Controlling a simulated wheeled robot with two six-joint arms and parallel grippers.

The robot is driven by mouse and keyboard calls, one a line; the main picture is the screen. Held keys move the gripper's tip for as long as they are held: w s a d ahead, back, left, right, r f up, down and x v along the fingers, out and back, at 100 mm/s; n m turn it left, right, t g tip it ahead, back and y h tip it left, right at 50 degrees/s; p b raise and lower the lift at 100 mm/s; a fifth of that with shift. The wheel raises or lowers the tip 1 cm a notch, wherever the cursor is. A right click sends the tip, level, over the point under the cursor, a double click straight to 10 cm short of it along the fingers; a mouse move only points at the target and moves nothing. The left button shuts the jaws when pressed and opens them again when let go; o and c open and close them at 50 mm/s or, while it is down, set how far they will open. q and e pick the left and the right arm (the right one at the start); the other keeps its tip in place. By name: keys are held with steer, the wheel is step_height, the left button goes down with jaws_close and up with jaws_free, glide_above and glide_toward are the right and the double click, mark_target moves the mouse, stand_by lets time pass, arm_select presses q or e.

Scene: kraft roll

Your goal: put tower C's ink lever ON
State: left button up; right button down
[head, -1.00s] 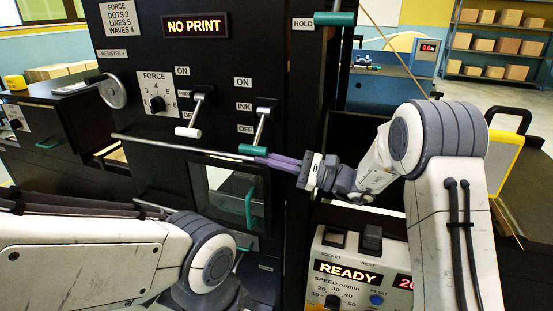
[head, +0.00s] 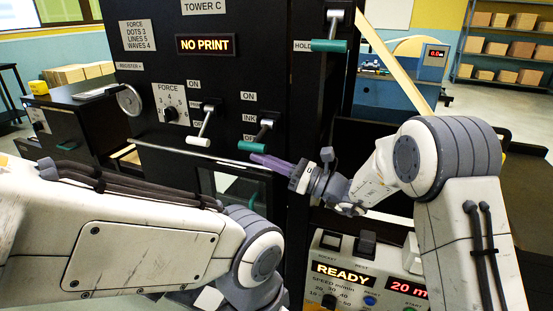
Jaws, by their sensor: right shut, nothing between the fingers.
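Tower C (head: 205,60) is the black panel with a lit "NO PRINT" sign (head: 206,45). Its ink lever (head: 252,147) has a teal grip and points down toward the OFF end of its slot. My right gripper (head: 268,163) is shut and empty, its purple fingers just below and right of the teal grip; whether they touch it I cannot tell. My left arm comes in low from the left, and its gripper is out of sight.
A white-gripped lever (head: 199,141) hangs left of the ink lever. A teal HOLD lever (head: 327,46) is at upper right. A control console (head: 350,280) reading "READY" stands below. A metal bar (head: 190,153) crosses under the levers.

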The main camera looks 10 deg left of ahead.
mark_target(261, 137)
steer(key=r+m+p, duration=0.1)
steer(key=r+m, duration=0.1)
steer(key=r+m+t+p, duration=0.1)
steer(key=r+m+p, duration=0.1)
steer(key=s+r+m+t+p, duration=0.1)
steer(key=r+m+p, duration=0.1)
steer(key=m, duration=0.1)
steer(key=shift+a+h, duration=0.1)
steer(key=shift+h, duration=0.3)
steer(key=m, duration=0.1)
steer(key=r+m+p, duration=0.1)
steer(key=r+m+t, duration=0.1)
steer(key=shift+w+r+h+p, duration=0.15)
steer(key=shift+w+h+p, duration=0.15)
steer(key=shift+p, duration=0.05)
arm_select(q)
step_height(261, 137, up, 8)
arm_select(e)
steer(key=shift+w+r+m, duration=0.25)
steer(key=shift+r+m, duration=0.05)
steer(key=shift+r, duration=0.15)
arm_select(q)
steer(key=shift+f, duration=0.1)
arm_select(e)
steer(key=shift+r, duration=0.1)
steer(key=shift+d, duration=0.25)
